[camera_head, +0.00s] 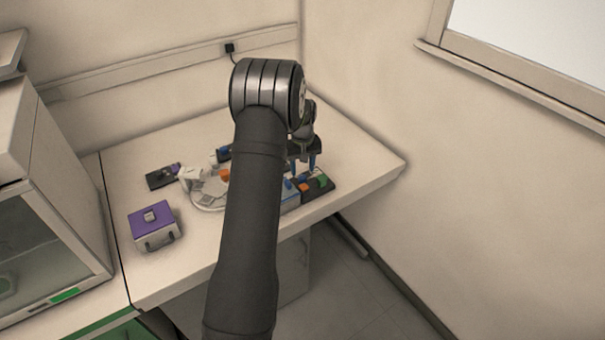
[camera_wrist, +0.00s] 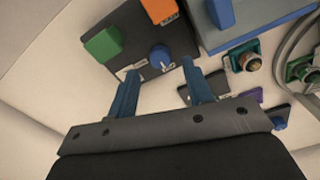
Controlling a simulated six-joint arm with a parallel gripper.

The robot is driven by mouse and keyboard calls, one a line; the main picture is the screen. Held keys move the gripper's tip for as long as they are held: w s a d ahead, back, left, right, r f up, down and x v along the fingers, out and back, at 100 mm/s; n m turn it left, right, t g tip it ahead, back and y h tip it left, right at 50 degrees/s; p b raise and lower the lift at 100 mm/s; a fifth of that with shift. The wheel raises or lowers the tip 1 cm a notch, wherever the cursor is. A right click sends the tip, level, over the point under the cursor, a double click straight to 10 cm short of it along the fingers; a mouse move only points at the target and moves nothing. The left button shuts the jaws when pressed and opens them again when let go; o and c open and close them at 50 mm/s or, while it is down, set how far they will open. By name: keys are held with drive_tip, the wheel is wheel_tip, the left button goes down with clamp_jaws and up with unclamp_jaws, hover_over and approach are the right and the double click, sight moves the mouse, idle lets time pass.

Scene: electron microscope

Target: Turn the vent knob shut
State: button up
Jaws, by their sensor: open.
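A round blue knob (camera_wrist: 160,57) with a pale pointer mark stands on a dark control panel (camera_wrist: 128,50), between a green block and an orange block. A small white label lies beside it, too small to read, so I cannot confirm that this is the vent knob. My gripper (camera_wrist: 161,69) is open and empty. Its two blue fingers point at the panel, one on either side of the knob in the picture. I cannot tell how far above it they are. In the head view my gripper (camera_head: 302,164) hangs over the dark panel (camera_head: 318,192) near the table's right edge.
The green block (camera_wrist: 103,44) and orange block (camera_wrist: 159,10) flank the knob. A blue-grey box (camera_wrist: 245,32) and small brass-topped fittings (camera_wrist: 246,60) lie to the right. A purple-topped case (camera_head: 153,222) stands at the table's left. My arm hides the table's middle.

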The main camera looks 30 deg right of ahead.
sight(302, 177)
drive_tip(key=shift+f, duration=1.65)
drive_tip(key=c, duration=1)
